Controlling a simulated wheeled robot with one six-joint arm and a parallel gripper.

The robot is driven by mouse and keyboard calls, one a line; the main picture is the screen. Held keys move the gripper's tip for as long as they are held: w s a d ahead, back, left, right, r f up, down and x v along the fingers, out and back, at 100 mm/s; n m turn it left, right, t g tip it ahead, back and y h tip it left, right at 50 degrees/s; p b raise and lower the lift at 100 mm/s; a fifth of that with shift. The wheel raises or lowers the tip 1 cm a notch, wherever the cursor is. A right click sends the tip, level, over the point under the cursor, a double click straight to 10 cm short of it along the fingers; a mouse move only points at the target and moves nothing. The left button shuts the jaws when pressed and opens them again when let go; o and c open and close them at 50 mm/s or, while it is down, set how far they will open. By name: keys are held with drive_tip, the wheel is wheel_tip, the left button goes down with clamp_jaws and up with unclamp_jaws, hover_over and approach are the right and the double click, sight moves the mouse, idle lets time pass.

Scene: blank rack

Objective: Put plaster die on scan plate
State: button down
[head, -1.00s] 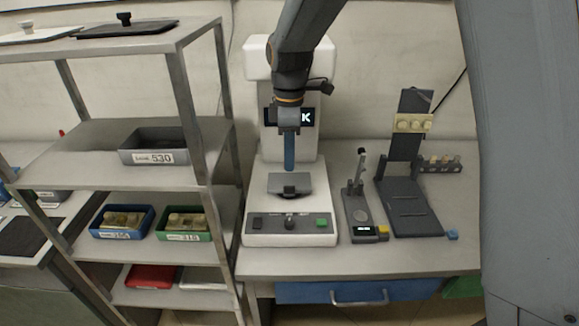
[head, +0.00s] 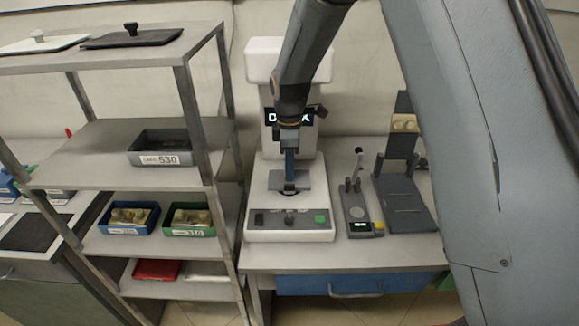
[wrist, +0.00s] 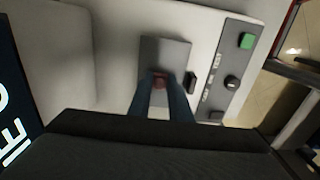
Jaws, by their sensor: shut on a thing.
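My gripper (head: 290,178) points down over the scan plate (head: 274,182), a grey square plate on the white scanner. In the head view the die is not clearly visible.
A black block (wrist: 191,83) sits at the plate's edge, close to the fingers. The scanner's panel (head: 290,219) has a green button. A metal shelf with trays (head: 120,230) stands left. A small device (head: 358,210) and a dark stand (head: 403,205) are right.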

drive_tip(key=shift+f, duration=0.1)
drive_tip(key=c, duration=1.6)
unclamp_jaws()
wheel_tip(320, 180, up, 8)
drive_tip(key=shift+f+b, duration=0.1)
drive_tip(key=shift+b, duration=0.95)
drive_tip(key=s+d+m, duration=0.5)
drive_tip(key=s+m, duration=0.1)
drive_tip(key=s, duration=0.1)
drive_tip(key=s+d+f+m, duration=0.1)
drive_tip(key=s+d+m, duration=0.4)
drive_tip(key=s, duration=0.3)
drive_tip(key=s+d+f+m+t, duration=0.1)
drive_tip(key=s+d+m, duration=0.5)
drive_tip(key=s+d, duration=0.1)
drive_tip(key=shift+s+f+m, duration=0.25)
drive_tip(key=shift+s+m, duration=0.05)
drive_tip(key=shift+s, duration=0.1)
